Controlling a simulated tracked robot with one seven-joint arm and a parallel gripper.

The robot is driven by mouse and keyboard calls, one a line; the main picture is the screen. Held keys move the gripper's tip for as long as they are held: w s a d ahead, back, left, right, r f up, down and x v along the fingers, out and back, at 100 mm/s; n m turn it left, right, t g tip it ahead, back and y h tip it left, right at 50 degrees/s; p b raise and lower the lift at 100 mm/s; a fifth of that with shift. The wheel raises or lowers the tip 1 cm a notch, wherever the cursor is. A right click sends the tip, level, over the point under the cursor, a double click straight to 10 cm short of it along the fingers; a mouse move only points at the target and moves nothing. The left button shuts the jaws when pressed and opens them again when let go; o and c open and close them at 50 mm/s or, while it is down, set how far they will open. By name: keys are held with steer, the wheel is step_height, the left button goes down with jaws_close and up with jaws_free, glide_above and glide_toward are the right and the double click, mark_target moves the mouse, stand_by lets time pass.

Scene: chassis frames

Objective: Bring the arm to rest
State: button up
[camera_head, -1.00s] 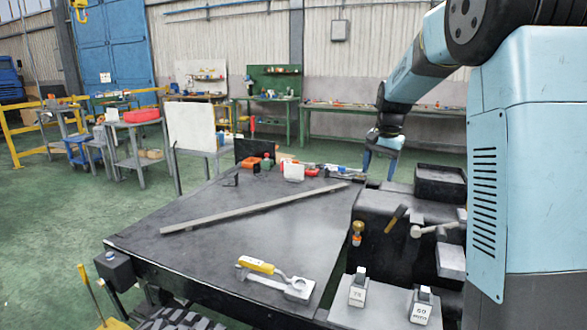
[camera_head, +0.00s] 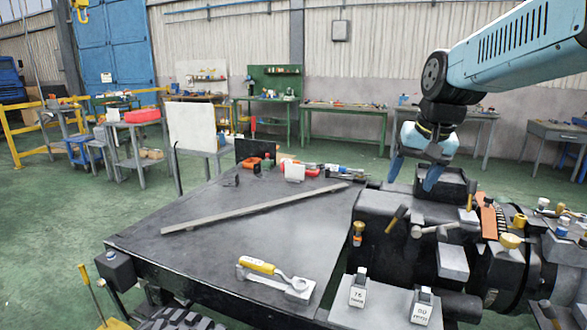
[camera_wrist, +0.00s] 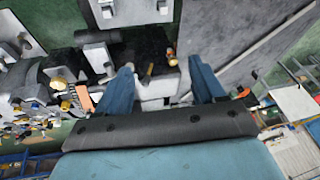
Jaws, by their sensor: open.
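My gripper (camera_head: 412,172) is in the head view at the right, pointing down above the black machine block near the dark tray (camera_head: 455,188). Its two blue fingers are apart with nothing between them. In the wrist view my gripper (camera_wrist: 162,82) shows both blue fingers spread, with the machine and table edge beyond. My light blue arm reaches in from the upper right of the head view, bent down at a dark joint.
The dark table (camera_head: 240,225) carries a long grey bar (camera_head: 250,209), a yellow-handled tool (camera_head: 272,272) and several small items at its back edge. Machine levers and knobs (camera_head: 512,240) stand at right. Green floor (camera_head: 60,220) is open at left.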

steer(key=s+f+n+t, duration=0.1)
steer(key=s+f+n, duration=0.1)
steer(key=s, duration=1.2)
steer(key=shift+a+f+n+t+h, duration=0.3)
steer(key=shift+a+f+h, duration=0.1)
steer(key=shift+f, duration=0.3)
